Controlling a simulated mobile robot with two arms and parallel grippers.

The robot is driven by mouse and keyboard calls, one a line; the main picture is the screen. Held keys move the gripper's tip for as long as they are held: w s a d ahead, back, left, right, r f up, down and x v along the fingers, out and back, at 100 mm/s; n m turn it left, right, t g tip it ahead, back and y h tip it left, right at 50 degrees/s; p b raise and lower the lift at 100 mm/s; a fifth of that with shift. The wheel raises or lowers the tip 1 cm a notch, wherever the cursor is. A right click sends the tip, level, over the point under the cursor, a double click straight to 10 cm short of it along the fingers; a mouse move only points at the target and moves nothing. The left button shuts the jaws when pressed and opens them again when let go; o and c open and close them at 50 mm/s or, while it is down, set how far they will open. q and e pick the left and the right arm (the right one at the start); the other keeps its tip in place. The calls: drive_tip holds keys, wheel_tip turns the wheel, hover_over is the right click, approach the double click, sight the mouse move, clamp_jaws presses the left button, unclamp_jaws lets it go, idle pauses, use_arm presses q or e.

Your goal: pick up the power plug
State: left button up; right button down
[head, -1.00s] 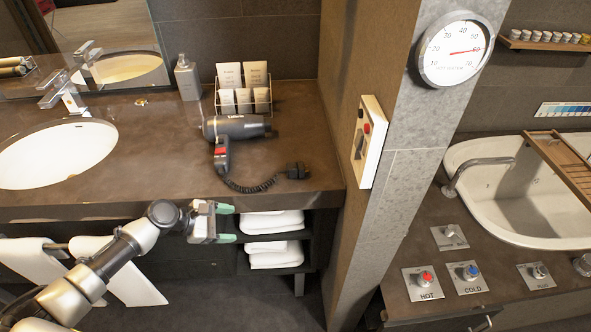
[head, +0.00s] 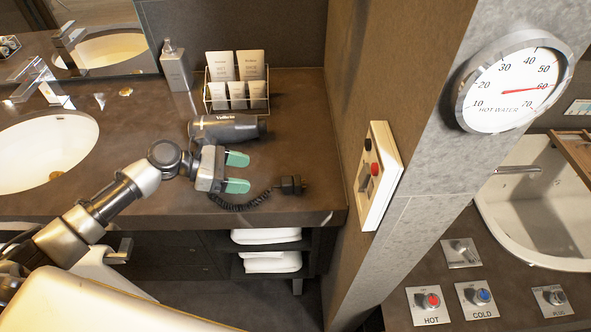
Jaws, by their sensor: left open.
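The black power plug (head: 291,185) lies on the dark vanity counter near its front right part. A coiled black cord (head: 243,204) runs from it to the left toward the hair dryer (head: 228,128). My left gripper (head: 238,173), with green fingertips, is open and empty. In the picture it is left of the plug, its fingers pointing right toward it with a gap between. It covers the dryer's handle and part of the cord. My right gripper is not in view.
A wire rack (head: 237,95) with cards and a soap bottle (head: 175,66) stand at the back of the counter. A sink (head: 40,150) is at left. A wall with a switch panel (head: 378,176) bounds the counter at right. Folded towels (head: 268,262) lie on shelves below.

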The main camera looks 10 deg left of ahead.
sight(282, 181)
use_arm(q)
drive_tip(key=x, duration=0.4)
drive_tip(key=shift+s+d+r+p, duration=0.1)
drive_tip(key=shift+s+d+p, duration=0.2)
drive_tip(key=shift+d+p, duration=0.15)
drive_tip(key=shift+w+d, duration=0.1)
drive_tip(key=shift+d, duration=0.1)
drive_tip(key=x, duration=0.2)
drive_tip(key=p+x, duration=0.1)
drive_tip(key=x, duration=0.1)
drive_tip(key=shift+d+f, duration=0.2)
drive_tip(key=shift+f, duration=0.05)
drive_tip(key=shift+d+f, duration=0.25)
drive_tip(key=shift+d, duration=0.2)
drive_tip(key=shift+a, duration=0.1)
drive_tip(key=c, duration=1)
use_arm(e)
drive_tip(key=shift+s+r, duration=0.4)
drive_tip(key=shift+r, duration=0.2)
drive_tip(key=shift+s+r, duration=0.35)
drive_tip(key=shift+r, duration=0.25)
use_arm(q)
drive_tip(key=shift+r, duration=0.15)
